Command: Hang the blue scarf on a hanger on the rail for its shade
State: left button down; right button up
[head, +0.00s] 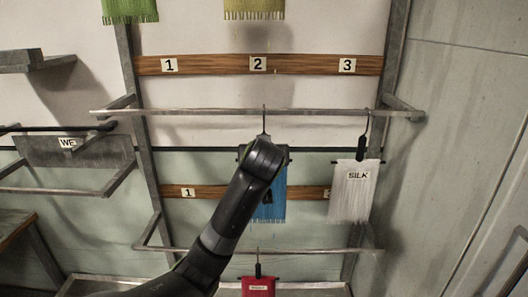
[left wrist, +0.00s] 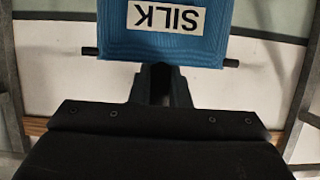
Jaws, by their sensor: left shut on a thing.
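The blue scarf (head: 274,196) hangs from a dark hanger (head: 264,128) below the middle of a metal rail (head: 200,112), partly hidden by my left arm. The hanger's hook reaches the rail's height; I cannot tell whether the rail bears it. In the left wrist view the blue scarf (left wrist: 165,45) carries a SILK label, upside down, and the hanger's bar (left wrist: 232,62) sticks out at both sides. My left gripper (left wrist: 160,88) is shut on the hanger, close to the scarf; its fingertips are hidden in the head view. My right gripper is not in view.
A white scarf (head: 354,197) labelled SILK hangs at the right of the same rail. A board (head: 215,64) numbered 1, 2, 3 is above it. A red scarf (head: 258,287) hangs from the lower rail (head: 310,251). The rail's left part is free.

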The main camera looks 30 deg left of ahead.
pick_arm(q)
jog(key=c, duration=1.3)
grip_release()
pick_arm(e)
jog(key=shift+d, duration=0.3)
pick_arm(q)
jog(key=p+v, duration=0.4)
jog(key=v, duration=1.3)
jog(key=shift+s+d, duration=0.15)
jog(key=shift+s, duration=0.05)
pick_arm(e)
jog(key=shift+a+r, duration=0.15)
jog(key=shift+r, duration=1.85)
